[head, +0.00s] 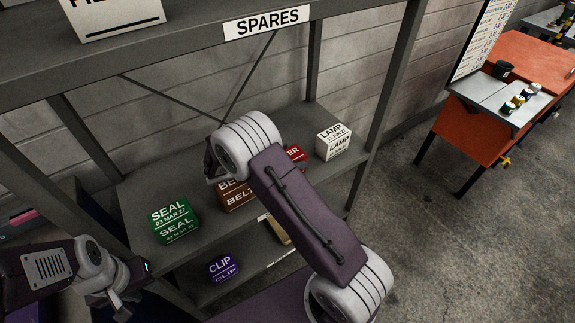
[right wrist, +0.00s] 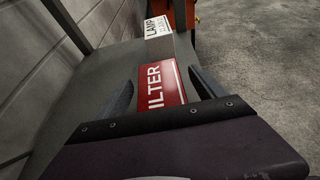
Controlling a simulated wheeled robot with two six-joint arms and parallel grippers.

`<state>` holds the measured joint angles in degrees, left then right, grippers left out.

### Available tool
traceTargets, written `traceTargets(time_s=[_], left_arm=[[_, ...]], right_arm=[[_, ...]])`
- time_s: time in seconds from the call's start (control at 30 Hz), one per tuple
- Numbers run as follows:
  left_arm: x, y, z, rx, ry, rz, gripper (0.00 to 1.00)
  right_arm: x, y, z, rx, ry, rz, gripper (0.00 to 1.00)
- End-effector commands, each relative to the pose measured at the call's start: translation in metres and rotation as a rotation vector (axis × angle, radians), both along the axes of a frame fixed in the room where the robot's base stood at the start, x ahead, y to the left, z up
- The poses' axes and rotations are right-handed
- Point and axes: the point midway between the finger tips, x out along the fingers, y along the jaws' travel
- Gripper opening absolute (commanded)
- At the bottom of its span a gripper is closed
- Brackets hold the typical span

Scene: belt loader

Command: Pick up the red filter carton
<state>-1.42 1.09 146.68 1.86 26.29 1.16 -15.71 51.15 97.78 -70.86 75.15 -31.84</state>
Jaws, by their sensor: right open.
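The red filter carton (head: 295,153) stands on the SPARES shelf, mostly hidden behind my right arm in the head view. In the right wrist view, its red top with white FILTER lettering (right wrist: 162,86) shows between the two fingers of my right gripper (right wrist: 165,92). That gripper is open, with a finger to each side of the carton; I cannot tell whether either touches it. In the head view the right fingertips are hidden by the wrist. My left gripper (head: 121,301) is at the lower left, away from the carton; its jaw opening is unclear.
A white LAMP carton (head: 333,142) stands just right of the filter carton. A brown BELT carton (head: 237,196) and a green SEAL carton (head: 174,220) stand to its left. A purple CLIP carton (head: 223,267) is lower down. Shelf posts (head: 385,100) and the upper shelf (head: 190,45) bound the space.

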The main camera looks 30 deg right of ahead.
Motion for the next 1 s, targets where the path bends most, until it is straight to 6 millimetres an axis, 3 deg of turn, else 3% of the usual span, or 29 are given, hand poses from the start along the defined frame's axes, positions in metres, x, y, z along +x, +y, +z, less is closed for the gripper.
traceTargets(time_s=[0.13,0.17,0.43,0.77,1.0], left_arm=[[0.0,0.0,0.0,0.0,0.0,0.0,0.29],[0.0,0.0,0.0,0.0,0.0,0.0,0.29],[0.0,0.0,0.0,0.0,0.0,0.0,0.29],[0.0,0.0,0.001,0.0,0.0,0.0,0.29],[0.0,0.0,0.007,0.0,0.0,0.0,0.29]], right_arm=[[0.0,0.0,0.0,0.0,0.0,0.0,0.8],[0.0,0.0,0.0,0.0,0.0,0.0,0.74],[0.0,0.0,0.0,0.0,0.0,0.0,0.0],[0.0,0.001,0.007,-0.001,-0.001,0.001,0.0],[0.0,0.0,0.046,0.0,-0.005,0.0,0.0]])
